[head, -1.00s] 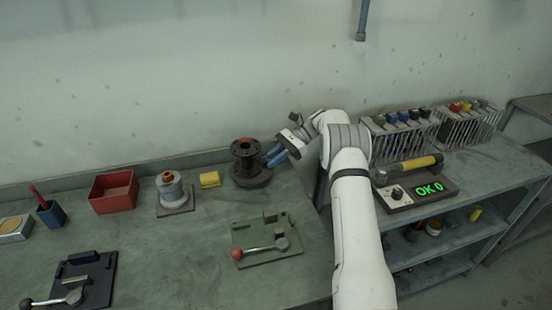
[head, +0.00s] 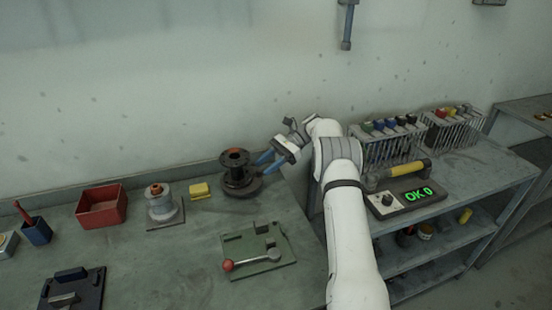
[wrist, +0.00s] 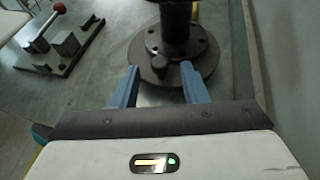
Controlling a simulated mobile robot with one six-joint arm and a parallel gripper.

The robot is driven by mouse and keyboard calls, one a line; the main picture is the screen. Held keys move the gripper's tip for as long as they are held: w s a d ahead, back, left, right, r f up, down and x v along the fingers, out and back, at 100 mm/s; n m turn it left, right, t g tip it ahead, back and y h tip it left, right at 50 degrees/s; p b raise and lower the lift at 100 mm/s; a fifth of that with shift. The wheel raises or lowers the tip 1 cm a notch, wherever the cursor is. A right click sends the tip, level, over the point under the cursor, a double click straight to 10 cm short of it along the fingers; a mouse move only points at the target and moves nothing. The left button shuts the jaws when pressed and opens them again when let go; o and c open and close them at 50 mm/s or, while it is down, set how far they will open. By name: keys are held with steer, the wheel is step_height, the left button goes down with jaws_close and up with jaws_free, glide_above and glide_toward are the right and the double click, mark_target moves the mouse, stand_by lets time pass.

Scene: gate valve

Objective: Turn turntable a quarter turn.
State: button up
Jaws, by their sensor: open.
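The turntable (head: 241,190) is a dark round disc at the back of the green bench. A black flanged spool (head: 236,165) stands on it, with an orange-brown spot at its top. In the wrist view the turntable (wrist: 203,70) shows with a small upright knob (wrist: 160,66) at its near rim. My gripper (head: 263,163) reaches in from the right of the turntable. Its blue fingers are open and apart. In the wrist view the knob is between the fingertips (wrist: 160,70) of my gripper. I cannot tell whether either finger touches it.
A green plate with a red-knobbed lever (head: 258,250) lies in front of the turntable. A yellow block (head: 200,190), a grey spool (head: 160,203) and a red bin (head: 102,206) stand to the left. A shelf with an "OK 0" display (head: 414,196) is right.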

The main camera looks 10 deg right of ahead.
steer(key=v, duration=0.2)
steer(key=p+v, duration=0.1)
steer(key=v, duration=0.1)
steer(key=shift+a+r+p, duration=0.1)
steer(key=shift+r+p, duration=0.1)
steer(key=shift+p, duration=0.1)
steer(key=shift+w+d+r+p, duration=0.25)
steer(key=shift+d+p, duration=0.35)
steer(key=shift+p, duration=0.65)
steer(key=shift+d+f, duration=0.15)
steer(key=shift+d, duration=0.05)
